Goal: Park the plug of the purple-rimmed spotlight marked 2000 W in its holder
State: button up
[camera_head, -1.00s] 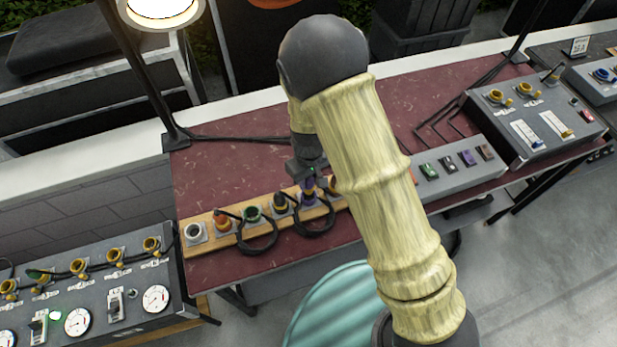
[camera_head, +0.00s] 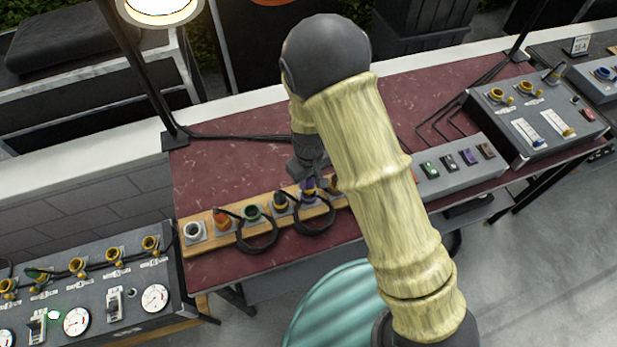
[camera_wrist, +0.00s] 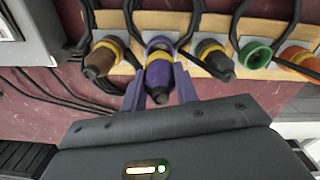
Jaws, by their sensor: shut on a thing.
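The purple plug (camera_wrist: 160,74), with a yellow band and dark tip, is between the two fingers of my gripper (camera_wrist: 159,92) in the wrist view. My gripper is shut on it. Behind the plug is the purple holder (camera_wrist: 157,42), whose rim partly shows; I cannot tell whether the plug is fully seated. In the head view my gripper (camera_head: 308,178) is over the wooden holder strip (camera_head: 247,246), with the purple plug (camera_head: 309,192) beneath it. The 2000 W marking and the purple-rimmed spotlight are not seen.
A brown plug (camera_wrist: 101,58) and a dark yellow-banded plug (camera_wrist: 213,60) stand close on either side. A green holder (camera_wrist: 254,53) and a white holder (camera_head: 193,231) look empty. Black cables loop over the strip. A switch box (camera_head: 455,165) stands at its right.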

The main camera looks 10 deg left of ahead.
aim_at(309, 186)
jog(key=shift+f+b, duration=1.3)
jog(key=shift+f, duration=0.65)
dwell(1.5)
jog(key=o, duration=1.5)
jog(key=shift+c, duration=0.2)
jog(key=shift+r, duration=0.1)
jog(key=shift+r+p, duration=2)
jog(key=shift+r, duration=0.5)
